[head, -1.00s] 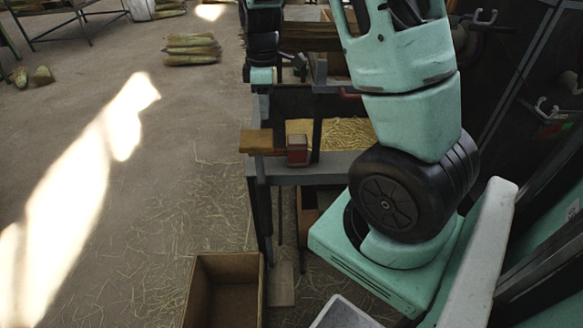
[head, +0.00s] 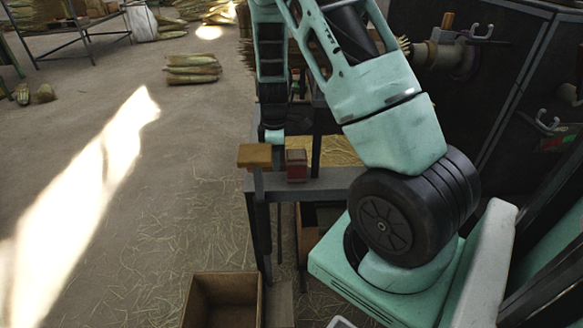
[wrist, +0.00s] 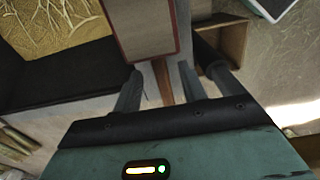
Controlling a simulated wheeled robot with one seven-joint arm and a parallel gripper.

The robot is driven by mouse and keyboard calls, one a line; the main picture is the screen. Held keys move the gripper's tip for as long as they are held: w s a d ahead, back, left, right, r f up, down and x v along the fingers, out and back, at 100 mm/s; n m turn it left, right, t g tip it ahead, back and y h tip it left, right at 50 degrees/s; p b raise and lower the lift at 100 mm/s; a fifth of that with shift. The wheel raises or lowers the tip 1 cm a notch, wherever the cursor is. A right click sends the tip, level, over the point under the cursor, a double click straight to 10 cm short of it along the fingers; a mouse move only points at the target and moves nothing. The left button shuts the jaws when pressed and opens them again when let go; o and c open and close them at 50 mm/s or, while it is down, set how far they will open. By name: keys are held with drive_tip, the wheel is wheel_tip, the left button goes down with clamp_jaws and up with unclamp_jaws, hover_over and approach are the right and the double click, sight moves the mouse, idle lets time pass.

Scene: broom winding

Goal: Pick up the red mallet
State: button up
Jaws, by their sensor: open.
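The red mallet (head: 297,165) rests on the narrow grey bench edge in the head view, its block-shaped head showing red. In the wrist view its red-edged head (wrist: 150,50) looms large at the top, with a pale face. A brown wooden handle (wrist: 164,84) runs from under the head into the space between my fingers. My gripper (wrist: 160,82) is open, one finger on each side of the handle. I cannot tell whether either finger touches it. In the head view my wrist end hangs just above and behind the mallet, and my fingers are hard to make out.
A brown wooden block (head: 255,155) sits at the bench's left corner, close to the mallet. The grey bench (head: 335,181) has a straw-filled tray (head: 338,150) behind. An open wooden box (head: 190,302) stands on the floor in front. Straw-strewn floor at left is largely clear.

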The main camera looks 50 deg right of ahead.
wheel_tip(320, 180, down, 5)
drive_tip(key=shift+f, duration=0.1)
clamp_jaws()
drive_tip(key=shift+r, duration=0.25)
wheel_tip(320, 180, up, 17)
drive_tip(key=p, duration=0.1)
drive_tip(key=s+a, duration=1.2)
drive_tip(key=a, duration=0.1)
drive_tip(key=shift+a+r, duration=0.25)
drive_tip(key=shift+r, duration=0.1)
